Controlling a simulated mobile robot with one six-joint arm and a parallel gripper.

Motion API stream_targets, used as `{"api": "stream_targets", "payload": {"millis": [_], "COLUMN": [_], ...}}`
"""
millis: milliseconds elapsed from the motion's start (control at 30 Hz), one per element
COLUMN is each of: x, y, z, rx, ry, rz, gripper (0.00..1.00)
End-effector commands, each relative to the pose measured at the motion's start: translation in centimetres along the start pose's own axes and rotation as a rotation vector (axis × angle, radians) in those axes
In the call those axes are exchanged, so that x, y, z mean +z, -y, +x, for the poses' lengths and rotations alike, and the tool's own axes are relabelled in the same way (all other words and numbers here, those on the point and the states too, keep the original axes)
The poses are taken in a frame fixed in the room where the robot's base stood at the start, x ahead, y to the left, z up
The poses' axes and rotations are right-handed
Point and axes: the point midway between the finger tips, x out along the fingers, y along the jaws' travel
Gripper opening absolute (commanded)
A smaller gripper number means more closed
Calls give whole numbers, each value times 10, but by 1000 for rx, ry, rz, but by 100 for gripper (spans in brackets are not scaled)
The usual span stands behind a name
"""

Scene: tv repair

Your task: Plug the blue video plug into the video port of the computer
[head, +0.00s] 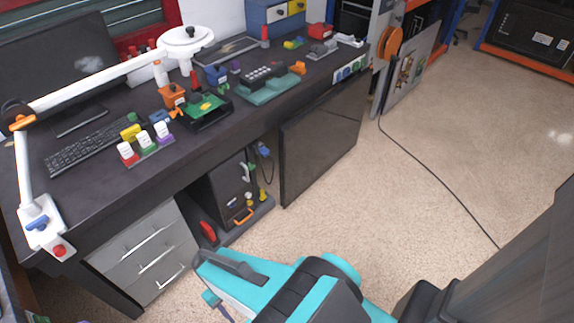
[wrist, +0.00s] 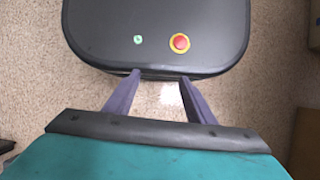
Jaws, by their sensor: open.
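The computer (head: 225,187) is a dark box standing on a low dark base under the desk, right of the drawers. A small blue piece (head: 263,150) with a dark cable shows just right of it. It may be the video plug, but it is too small to be sure. The video port cannot be made out. My gripper (wrist: 160,84) is open and empty in the wrist view, its two dark purple fingers apart above the carpet. It is well away from the computer, and neither computer nor plug shows in the wrist view.
The desk (head: 95,190) carries a lamp, a keyboard and several coloured parts. A dark panel (head: 320,140) leans against the desk, right of the computer. A black cable (head: 435,178) runs across the floor. The carpet (head: 345,225) in front of the panel is clear.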

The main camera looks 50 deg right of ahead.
Motion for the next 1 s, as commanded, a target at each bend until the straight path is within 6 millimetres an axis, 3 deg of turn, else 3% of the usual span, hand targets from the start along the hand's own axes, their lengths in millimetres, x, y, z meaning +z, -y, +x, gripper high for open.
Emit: {"api": "stream_targets", "payload": {"millis": [267,567,767,1000], "x": [-52,-126,-172,-216], "y": [0,-22,-56,-115], "z": [-1,-27,-53,-91], "rx": [-203,-517,-739,-1022], "ry": [-62,-130,-159,-177], "rz": [288,702,964,1252], "gripper": [50,50,50,50]}}
